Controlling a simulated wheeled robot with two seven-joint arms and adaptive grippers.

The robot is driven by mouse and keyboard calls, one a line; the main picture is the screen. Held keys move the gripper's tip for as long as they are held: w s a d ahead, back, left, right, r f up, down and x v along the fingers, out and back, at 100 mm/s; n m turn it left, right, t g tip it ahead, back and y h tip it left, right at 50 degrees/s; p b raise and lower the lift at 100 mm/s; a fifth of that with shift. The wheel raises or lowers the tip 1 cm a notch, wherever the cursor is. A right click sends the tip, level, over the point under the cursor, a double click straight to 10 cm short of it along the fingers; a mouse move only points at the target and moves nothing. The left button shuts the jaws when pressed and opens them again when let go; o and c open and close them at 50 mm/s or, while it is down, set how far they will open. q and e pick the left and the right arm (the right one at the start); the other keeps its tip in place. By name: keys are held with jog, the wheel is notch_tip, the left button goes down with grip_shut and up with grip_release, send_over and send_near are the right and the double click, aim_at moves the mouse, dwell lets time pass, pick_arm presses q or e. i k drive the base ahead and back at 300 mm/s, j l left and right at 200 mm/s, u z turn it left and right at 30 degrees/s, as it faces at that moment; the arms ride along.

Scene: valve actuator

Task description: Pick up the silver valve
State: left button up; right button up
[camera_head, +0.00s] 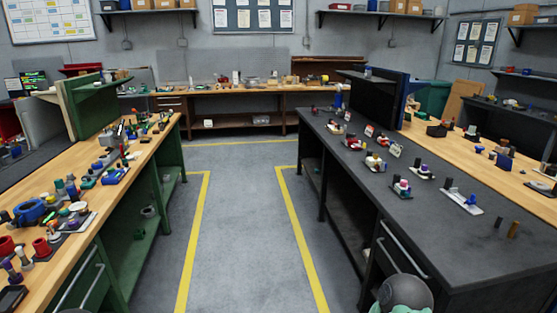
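I cannot make out for certain which item is the silver valve. Many small valve-like parts stand on the two benches, too small to tell apart. On the left bench, a blue ring-shaped body (30,212) lies among several fittings. Neither gripper is in view. A dark rounded part with teal at the bottom right looks like part of my own arm.
A wooden-topped green bench (112,193) stands left, and a dark-topped bench (440,240) stands right. Between them is a clear grey floor aisle (240,240) with yellow lines. A long wooden bench (235,90) closes the far end.

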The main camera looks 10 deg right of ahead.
aim_at(364, 252)
jog(key=i, duration=1.95)
jog(key=i+j+z, duration=0.15)
jog(key=i+z, duration=0.25)
jog(key=i, duration=0.25)
jog(key=i+j+z, duration=0.4)
jog(key=i, duration=0.2)
jog(key=i+j+z, duration=1.5)
jog(key=j, duration=0.2)
jog(key=i+j+z, duration=0.1)
jog(key=j+z, duration=0.15)
jog(key=j, duration=0.2)
jog(key=i, duration=0.15)
